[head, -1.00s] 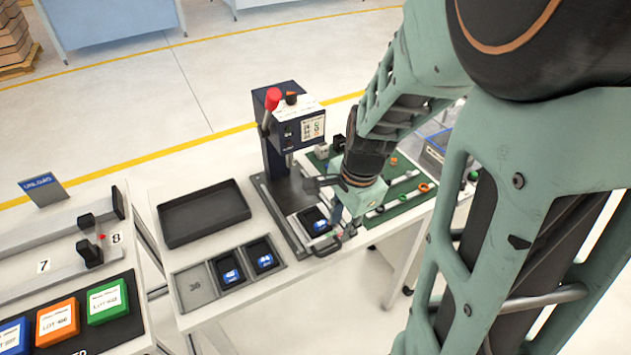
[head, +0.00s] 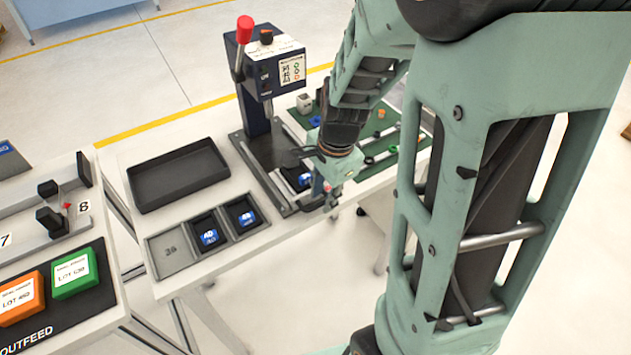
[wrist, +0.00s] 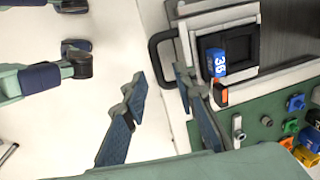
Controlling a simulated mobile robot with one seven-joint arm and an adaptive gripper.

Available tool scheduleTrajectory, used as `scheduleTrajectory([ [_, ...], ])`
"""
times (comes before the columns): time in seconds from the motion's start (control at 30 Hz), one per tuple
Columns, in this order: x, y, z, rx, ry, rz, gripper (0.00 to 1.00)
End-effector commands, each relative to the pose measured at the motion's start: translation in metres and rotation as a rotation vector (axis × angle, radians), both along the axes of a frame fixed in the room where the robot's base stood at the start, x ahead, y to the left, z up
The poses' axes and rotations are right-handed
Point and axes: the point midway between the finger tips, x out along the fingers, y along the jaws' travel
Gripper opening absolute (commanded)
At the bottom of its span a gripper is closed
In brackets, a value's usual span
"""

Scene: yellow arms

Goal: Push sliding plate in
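The sliding plate (wrist: 258,18) carries a black nest (wrist: 245,42) with a blue piece (wrist: 219,63) marked 36 in it. Its black U-shaped handle (wrist: 154,47) sticks out on the left in the wrist view. In the head view the plate lies at the front of the press (head: 272,75), partly hidden by my gripper. My gripper (wrist: 160,82) is open, its fingertips apart, with the handle's near end close to the gap between them. I cannot tell whether they touch it. In the head view my gripper (head: 332,197) is at the plate's front end.
A black empty tray (head: 178,174) and a grey tray (head: 172,253) with blue-marked pieces are left of the press. A green board (wrist: 262,122) with small parts lies close on the plate's other side. The floor in front of the table is clear.

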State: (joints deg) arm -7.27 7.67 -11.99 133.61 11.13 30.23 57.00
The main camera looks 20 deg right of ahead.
Motion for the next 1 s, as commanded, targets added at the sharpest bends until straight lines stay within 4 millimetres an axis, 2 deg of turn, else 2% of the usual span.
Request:
scheduleTrajectory([
  [0.1,0.0013,0.0006,-0.0080,0.000,-0.001,0.000,0.26],
  [0.37,0.0014,0.0006,-0.0074,0.000,0.000,0.000,0.26],
  [0.63,0.0013,0.0006,-0.0074,0.000,0.000,0.000,0.00],
  [1.0,0.0015,0.0005,-0.0073,0.000,0.000,0.000,0.00],
])
